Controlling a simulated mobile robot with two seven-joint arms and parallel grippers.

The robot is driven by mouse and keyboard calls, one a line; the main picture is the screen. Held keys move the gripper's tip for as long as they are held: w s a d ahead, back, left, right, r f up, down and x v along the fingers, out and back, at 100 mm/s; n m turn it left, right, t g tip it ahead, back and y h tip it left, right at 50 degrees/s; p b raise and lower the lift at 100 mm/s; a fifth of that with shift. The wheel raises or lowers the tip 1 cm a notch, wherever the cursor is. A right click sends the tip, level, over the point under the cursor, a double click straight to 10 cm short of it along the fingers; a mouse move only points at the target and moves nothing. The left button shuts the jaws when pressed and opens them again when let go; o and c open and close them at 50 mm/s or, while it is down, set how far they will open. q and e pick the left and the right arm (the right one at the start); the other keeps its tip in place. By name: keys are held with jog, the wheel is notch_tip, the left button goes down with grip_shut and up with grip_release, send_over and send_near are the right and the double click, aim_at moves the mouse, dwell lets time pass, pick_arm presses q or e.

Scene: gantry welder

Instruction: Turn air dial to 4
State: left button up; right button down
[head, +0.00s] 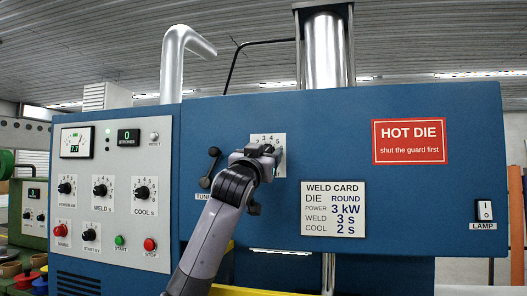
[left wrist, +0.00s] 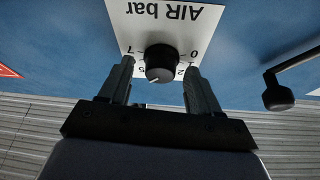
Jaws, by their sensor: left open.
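The air dial is a black round knob (left wrist: 161,62) on a white plate lettered "AIR bar" (left wrist: 165,18), upside down in the left wrist view. Its pale pointer mark is turned to the side between 2 and 5, nearer the 5; the numbers there are hidden. In the head view the plate (head: 281,165) shows behind my left gripper (head: 264,152), which covers the knob. My left gripper is open, its fingers (left wrist: 158,68) on either side of the knob. I cannot tell whether they touch it. My right gripper is not in view.
A black-knobbed lever (head: 209,168) is close left of the gripper; its ball (left wrist: 279,96) shows in the left wrist view. The weld card (head: 333,209), a red HOT DIE sign (head: 408,141) and a lamp switch (head: 485,210) are right. A grey control panel (head: 110,245) is left.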

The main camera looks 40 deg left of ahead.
pick_arm(q)
jog(key=c, duration=1)
jog(key=shift+c, duration=0.2)
jog(key=shift+n, duration=0.5)
jog(key=shift+w+d+n+g+y+b, duration=0.1)
jog(key=shift+n+g+y+b, duration=0.45)
jog(key=shift+n, duration=1.25)
jog(key=shift+d+n+g+y+b, duration=0.1)
jog(key=shift+n+g+y, duration=0.55)
jog(key=shift+n+y, duration=0.9)
jog(key=shift+n, duration=0.65)
jog(key=shift+a, duration=0.1)
